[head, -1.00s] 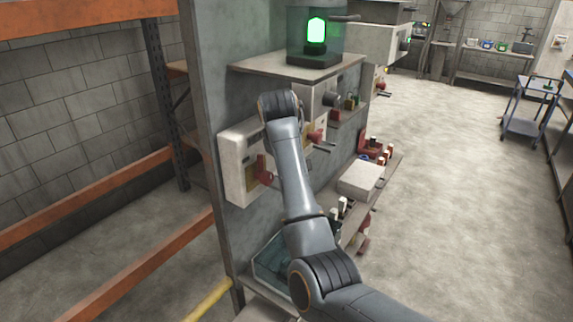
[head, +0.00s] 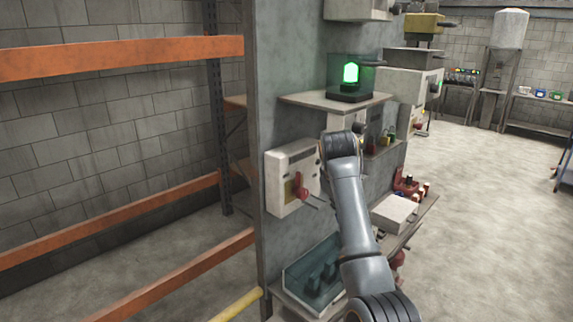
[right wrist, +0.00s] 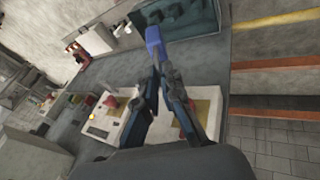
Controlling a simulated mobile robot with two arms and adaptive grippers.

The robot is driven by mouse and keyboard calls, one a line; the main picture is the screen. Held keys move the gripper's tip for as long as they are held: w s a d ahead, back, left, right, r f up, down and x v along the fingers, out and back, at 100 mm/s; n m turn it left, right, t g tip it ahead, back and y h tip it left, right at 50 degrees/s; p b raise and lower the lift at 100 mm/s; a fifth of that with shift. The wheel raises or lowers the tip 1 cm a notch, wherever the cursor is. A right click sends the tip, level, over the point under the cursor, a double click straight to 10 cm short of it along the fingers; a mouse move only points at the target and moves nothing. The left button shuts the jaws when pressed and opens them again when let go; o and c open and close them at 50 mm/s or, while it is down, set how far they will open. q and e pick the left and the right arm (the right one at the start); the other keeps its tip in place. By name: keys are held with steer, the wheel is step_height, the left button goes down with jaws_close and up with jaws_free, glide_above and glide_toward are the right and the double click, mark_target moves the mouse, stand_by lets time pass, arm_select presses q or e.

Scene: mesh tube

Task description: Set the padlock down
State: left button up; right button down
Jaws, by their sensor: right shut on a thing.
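A blue padlock (right wrist: 154,42) shows in the right wrist view, at the tips of my right gripper (right wrist: 163,72). The gripper is shut on it, and the padlock sticks out past the fingers. Its shackle is hard to make out at this size. In the head view my right arm reaches up from the bottom in front of the wall panel, and its gripper and the padlock are hidden behind the arm. My left gripper is not in view.
A teal open tray (head: 297,281) sits low on the panel's shelf. A white switch box (head: 283,163) with a red handle (head: 299,188) hangs on the panel. A green lamp (head: 351,73) stands on an upper shelf. Orange rack beams (head: 120,56) are at left; open floor is at right.

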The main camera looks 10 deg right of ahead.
steer(key=s+a+r+b, duration=0.1)
steer(key=a+r+b, duration=0.1)
steer(key=a+r, duration=0.4)
steer(key=a+r+b, duration=0.2)
steer(key=a+r, duration=0.1)
steer(key=r, duration=0.6)
steer(key=s+a+f+b, duration=0.45)
steer(key=s+a, duration=0.35)
steer(key=a, duration=0.2)
steer(key=s+d+f+m+b, duration=0.1)
steer(key=s+f, duration=0.3)
steer(key=f, duration=0.4)
steer(key=s+d+f+h+b, duration=0.1)
steer(key=s+d+f, duration=0.1)
steer(key=s+f, duration=0.45)
steer(key=s+d+f+m+b, duration=0.1)
steer(key=s+f+b, duration=0.15)
steer(key=f, duration=0.65)
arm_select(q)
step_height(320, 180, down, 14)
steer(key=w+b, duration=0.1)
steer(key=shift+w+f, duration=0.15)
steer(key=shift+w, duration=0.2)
arm_select(e)
steer(key=s+d+f+m+g+h, duration=0.1)
steer(key=s+d+f+m, duration=0.4)
steer(key=s+d+f, duration=0.6)
steer(key=shift+s+d+f+g, duration=0.35)
steer(key=shift+s+d+g, duration=0.25)
steer(key=shift+s, duration=0.25)
